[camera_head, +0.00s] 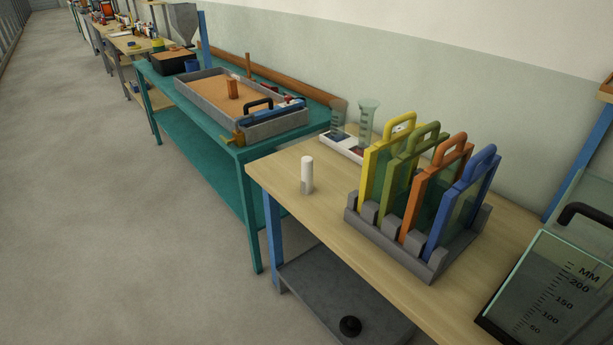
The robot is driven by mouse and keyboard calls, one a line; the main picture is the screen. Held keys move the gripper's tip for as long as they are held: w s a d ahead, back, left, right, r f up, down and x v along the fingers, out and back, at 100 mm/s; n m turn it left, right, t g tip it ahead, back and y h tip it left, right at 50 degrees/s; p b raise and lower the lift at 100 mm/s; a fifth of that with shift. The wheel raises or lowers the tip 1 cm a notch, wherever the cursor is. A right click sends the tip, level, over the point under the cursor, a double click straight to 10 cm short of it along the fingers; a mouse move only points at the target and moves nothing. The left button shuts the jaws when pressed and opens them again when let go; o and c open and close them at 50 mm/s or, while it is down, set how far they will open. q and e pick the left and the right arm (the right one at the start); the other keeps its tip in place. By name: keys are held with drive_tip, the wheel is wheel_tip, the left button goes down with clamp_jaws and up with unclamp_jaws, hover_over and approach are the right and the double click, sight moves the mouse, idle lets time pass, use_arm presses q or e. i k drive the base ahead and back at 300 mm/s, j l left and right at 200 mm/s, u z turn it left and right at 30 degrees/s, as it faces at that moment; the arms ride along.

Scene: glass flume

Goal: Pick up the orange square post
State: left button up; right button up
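An orange square post (233,89) stands upright on the sand in a grey-walled tray (202,109). The tray is on the teal table (208,137) beyond the wooden table. The post's base meets the sand, and I cannot tell if it is sunk in. Neither of my grippers shows in the head view.
A blue block with a black handle (258,104) lies at the tray's near end. The wooden table (293,208) holds a white cylinder (307,175), a grey rack (385,241) of coloured handled frames and glass cylinders (367,120). The floor at left is clear.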

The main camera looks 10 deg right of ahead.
sight(232, 89)
drive_tip(key=i+j+u, duration=0.35)
drive_tip(key=i, duration=0.2)
drive_tip(key=i+j+u, duration=0.3)
drive_tip(key=i, duration=0.7)
drive_tip(key=i+j+u, duration=0.1)
drive_tip(key=i+u, duration=0.2)
drive_tip(key=i, duration=0.7)
drive_tip(key=i+j+z, duration=0.1)
drive_tip(key=i+z, duration=0.4)
drive_tip(key=i+j+z, duration=0.25)
drive_tip(key=i+z, duration=0.2)
